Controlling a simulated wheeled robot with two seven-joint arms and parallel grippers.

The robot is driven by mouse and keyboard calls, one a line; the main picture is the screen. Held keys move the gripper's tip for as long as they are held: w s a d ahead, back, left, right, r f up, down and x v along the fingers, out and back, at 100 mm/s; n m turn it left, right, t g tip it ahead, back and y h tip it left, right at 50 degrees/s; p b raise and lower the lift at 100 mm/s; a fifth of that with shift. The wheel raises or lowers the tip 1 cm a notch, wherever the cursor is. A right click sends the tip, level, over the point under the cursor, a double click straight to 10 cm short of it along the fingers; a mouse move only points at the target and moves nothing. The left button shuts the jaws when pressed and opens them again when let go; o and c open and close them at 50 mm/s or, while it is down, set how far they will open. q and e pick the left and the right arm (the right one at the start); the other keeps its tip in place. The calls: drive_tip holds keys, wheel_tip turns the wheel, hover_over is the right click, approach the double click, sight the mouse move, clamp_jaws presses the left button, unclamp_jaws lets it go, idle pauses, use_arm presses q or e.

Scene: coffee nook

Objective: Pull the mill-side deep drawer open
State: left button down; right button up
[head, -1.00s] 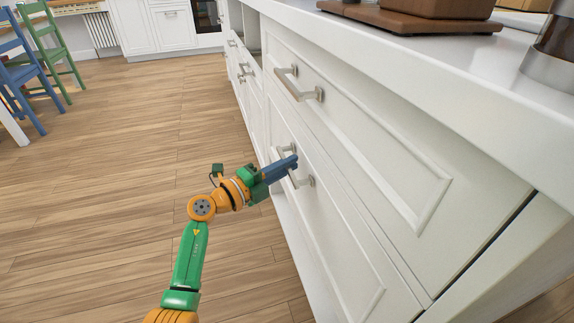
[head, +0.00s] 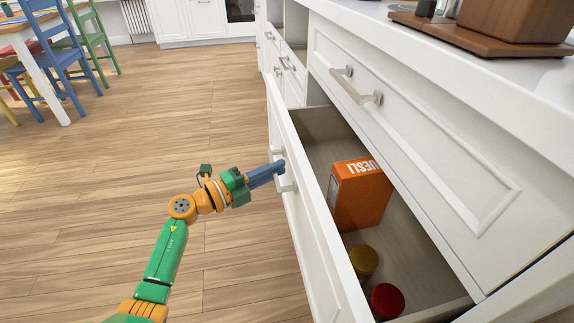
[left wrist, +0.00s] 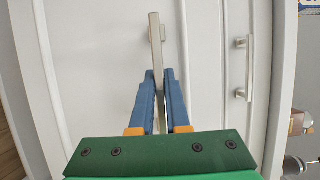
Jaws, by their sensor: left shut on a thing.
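The deep drawer (head: 309,213) is pulled well out from the white cabinet in the head view. Its inside shows an orange muesli box (head: 361,194) and two jars, one with a yellow-brown lid (head: 364,259) and one with a red lid (head: 387,300). My left gripper (head: 279,170) is shut on the drawer's bar handle, at the drawer front. In the left wrist view the blue fingers (left wrist: 160,85) stand on either side of the metal handle (left wrist: 156,42). My right gripper is not in view.
A shut upper drawer with its own handle (head: 357,87) sits above the open one. The worktop (head: 400,38) carries a brown wooden board (head: 470,38). Blue (head: 55,65) and green (head: 92,38) chairs stand at the far left. The wooden floor beside my left arm is clear.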

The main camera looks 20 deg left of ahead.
use_arm(q)
drive_tip(key=s+a+b, duration=0.2)
drive_tip(key=s+a, duration=0.8)
drive_tip(key=a, duration=0.5)
drive_tip(key=shift+b, duration=0.35)
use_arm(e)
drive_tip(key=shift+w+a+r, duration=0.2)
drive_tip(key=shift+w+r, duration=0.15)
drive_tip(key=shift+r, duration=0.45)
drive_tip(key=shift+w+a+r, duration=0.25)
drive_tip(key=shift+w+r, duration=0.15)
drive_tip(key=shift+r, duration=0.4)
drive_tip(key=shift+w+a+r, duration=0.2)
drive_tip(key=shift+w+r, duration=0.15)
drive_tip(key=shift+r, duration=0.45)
use_arm(q)
drive_tip(key=c, duration=0.9)
unclamp_jaws()
drive_tip(key=v, duration=0.7)
drive_tip(key=shift+p, duration=0.4)
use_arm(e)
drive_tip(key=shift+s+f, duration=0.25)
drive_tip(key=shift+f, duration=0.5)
